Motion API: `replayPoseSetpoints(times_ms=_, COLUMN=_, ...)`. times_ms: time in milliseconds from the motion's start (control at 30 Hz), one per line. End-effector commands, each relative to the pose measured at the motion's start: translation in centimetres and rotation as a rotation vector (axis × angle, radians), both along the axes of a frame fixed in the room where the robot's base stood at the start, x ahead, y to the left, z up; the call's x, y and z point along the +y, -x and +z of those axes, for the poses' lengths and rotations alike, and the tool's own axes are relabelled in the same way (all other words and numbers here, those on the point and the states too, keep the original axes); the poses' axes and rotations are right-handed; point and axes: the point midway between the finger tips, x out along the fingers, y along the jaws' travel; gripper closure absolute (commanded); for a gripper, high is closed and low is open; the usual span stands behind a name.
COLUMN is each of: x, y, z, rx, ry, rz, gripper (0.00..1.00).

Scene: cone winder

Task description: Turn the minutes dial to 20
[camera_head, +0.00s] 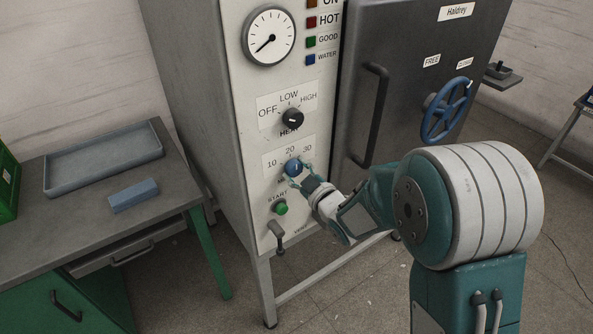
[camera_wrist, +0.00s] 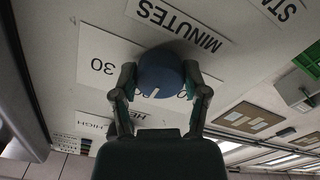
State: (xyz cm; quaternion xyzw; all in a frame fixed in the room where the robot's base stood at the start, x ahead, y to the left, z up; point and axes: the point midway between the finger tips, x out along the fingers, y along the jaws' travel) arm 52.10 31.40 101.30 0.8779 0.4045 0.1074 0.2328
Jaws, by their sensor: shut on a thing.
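The minutes dial is a blue round knob (camera_head: 292,167) on the white machine panel, below the printed marks 10, 20 and 30. It also shows in the wrist view (camera_wrist: 161,70), where the panel appears upside down. A short white mark on the knob points down and slightly left there, roughly toward the 20 side. Its exact setting I cannot tell, as 20 and 10 are largely hidden by my gripper in the wrist view. My gripper (camera_head: 297,178) is shut on the blue knob, one finger on each side, also seen in the wrist view (camera_wrist: 160,86).
A black heat knob (camera_head: 292,119) sits just above, a green start button (camera_head: 280,208) and a grey lever (camera_head: 276,236) below. A dark door handle (camera_head: 375,115) and blue handwheel (camera_head: 446,110) are right. A workbench with a grey tray (camera_head: 103,184) stands left.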

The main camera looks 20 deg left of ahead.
Motion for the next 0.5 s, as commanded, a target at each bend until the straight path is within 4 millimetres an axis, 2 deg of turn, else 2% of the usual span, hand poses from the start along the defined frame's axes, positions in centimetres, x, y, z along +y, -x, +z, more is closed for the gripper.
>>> replayPoseSetpoints(times_ms=400, x=0.03, y=0.05, z=-0.18, rx=-0.001, ry=0.007, rz=0.001, gripper=0.89)
replayPoseSetpoints(times_ms=433, x=0.03, y=0.05, z=-0.18, rx=-0.001, ry=0.007, rz=0.001, gripper=0.33)
replayPoseSetpoints(times_ms=500, x=0.03, y=0.05, z=-0.17, rx=-0.001, ry=0.006, rz=0.001, gripper=0.07)
